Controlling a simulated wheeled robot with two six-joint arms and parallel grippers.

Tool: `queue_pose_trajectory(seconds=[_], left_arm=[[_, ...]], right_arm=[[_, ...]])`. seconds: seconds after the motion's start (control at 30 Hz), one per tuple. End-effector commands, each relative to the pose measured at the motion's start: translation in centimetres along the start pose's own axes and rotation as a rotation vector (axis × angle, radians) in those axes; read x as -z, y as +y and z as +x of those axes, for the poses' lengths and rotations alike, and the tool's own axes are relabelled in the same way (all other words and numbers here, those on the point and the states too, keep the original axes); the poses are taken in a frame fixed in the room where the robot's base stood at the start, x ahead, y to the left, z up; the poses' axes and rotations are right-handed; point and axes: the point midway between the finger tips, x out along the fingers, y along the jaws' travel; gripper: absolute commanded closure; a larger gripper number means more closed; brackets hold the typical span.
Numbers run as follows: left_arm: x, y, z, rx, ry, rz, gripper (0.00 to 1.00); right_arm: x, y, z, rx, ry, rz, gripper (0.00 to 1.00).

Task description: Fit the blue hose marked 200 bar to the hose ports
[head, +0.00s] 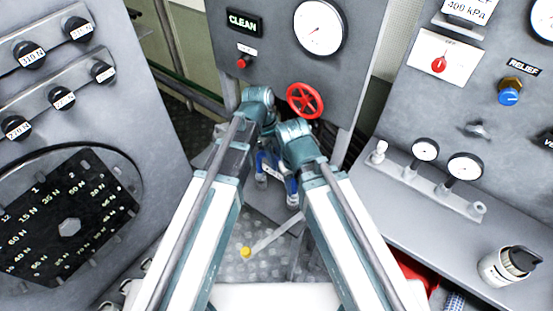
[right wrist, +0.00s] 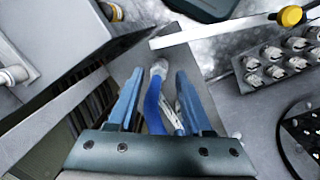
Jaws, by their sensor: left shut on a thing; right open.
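The blue hose (right wrist: 152,108) has a pale metal end fitting and shows between the fingers of my right gripper (right wrist: 160,74) in the right wrist view. Those fingers are open, one on each side of the hose. In the head view, blue parts and two metal ends (head: 292,200) show low between my two wrists. My left gripper (head: 264,158) is shut there, at the hose, partly hidden by its own wrist. A small pale label sits between the blue parts, too small to read. I cannot make out which fittings are the hose ports.
A yellow-tipped lever (head: 245,252) lies below the hose. Control panels stand left (head: 60,130) and right (head: 400,110). A block of several metal fittings (right wrist: 285,58) is at right in the wrist view.

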Motion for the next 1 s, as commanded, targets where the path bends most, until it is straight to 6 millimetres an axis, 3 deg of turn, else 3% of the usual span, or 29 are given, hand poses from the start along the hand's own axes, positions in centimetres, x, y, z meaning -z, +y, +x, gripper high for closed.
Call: queue_pose_trajectory(seconds=[0.97,1.0], left_arm=[[-0.4,0.0,1.6,0.000,0.000,0.000,1.00],[-0.4,0.0,1.5,0.000,0.000,0.000,0.67]], right_arm=[[0.1,-0.1,1.6,0.000,0.000,0.000,0.50],[0.1,-0.1,1.6,0.000,0.000,0.000,0.50]])
